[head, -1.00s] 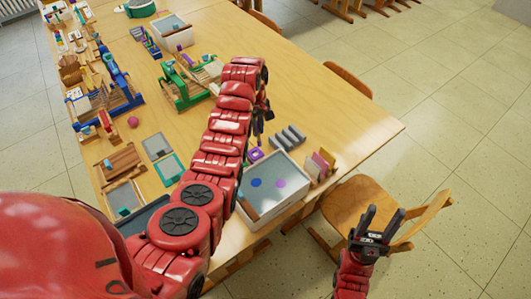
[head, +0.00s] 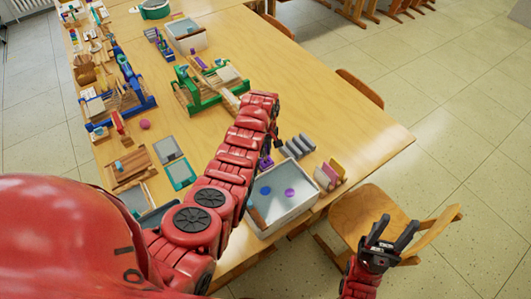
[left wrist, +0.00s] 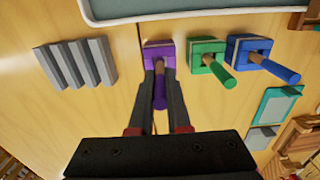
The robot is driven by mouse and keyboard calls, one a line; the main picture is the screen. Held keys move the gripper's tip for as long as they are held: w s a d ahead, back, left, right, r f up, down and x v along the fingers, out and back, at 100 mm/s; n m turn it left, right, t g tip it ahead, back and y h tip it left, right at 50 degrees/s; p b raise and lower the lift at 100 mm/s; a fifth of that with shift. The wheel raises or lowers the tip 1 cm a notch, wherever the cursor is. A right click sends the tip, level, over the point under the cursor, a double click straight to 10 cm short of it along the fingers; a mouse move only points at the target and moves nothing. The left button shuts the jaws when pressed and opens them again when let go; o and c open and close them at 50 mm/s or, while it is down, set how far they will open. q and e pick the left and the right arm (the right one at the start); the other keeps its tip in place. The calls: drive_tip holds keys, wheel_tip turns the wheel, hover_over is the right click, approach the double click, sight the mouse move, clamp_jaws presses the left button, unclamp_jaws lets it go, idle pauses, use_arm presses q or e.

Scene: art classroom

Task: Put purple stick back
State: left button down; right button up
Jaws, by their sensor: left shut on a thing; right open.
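My left gripper (left wrist: 158,105) is shut on the purple stick (left wrist: 160,92), just over the purple block (left wrist: 153,52). The stick lines up with the block in the left wrist view; I cannot tell how deep its lower end sits. In the head view the purple block (head: 265,162) is partly hidden by my left arm, and the left gripper (head: 276,140) is close above it. A green stick (left wrist: 222,75) and a blue stick (left wrist: 280,71) stand in matching blocks beside it. My right gripper (head: 381,232) is open and empty, off the table near a chair.
A grey-white tray (head: 290,215) with a blue and a purple disc stands close by. Grey ridged pieces (head: 297,146) and upright coloured boards (head: 330,174) are near it. A green loom (head: 205,97) stands farther back.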

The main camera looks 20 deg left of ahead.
use_arm(q)
drive_tip(key=shift+f, duration=1.2)
drive_tip(key=shift+f, duration=0.2)
drive_tip(key=c, duration=0.9)
unclamp_jaws()
drive_tip(key=shift+r, duration=0.1)
drive_tip(key=shift+r, duration=0.1)
drive_tip(key=shift+r, duration=0.15)
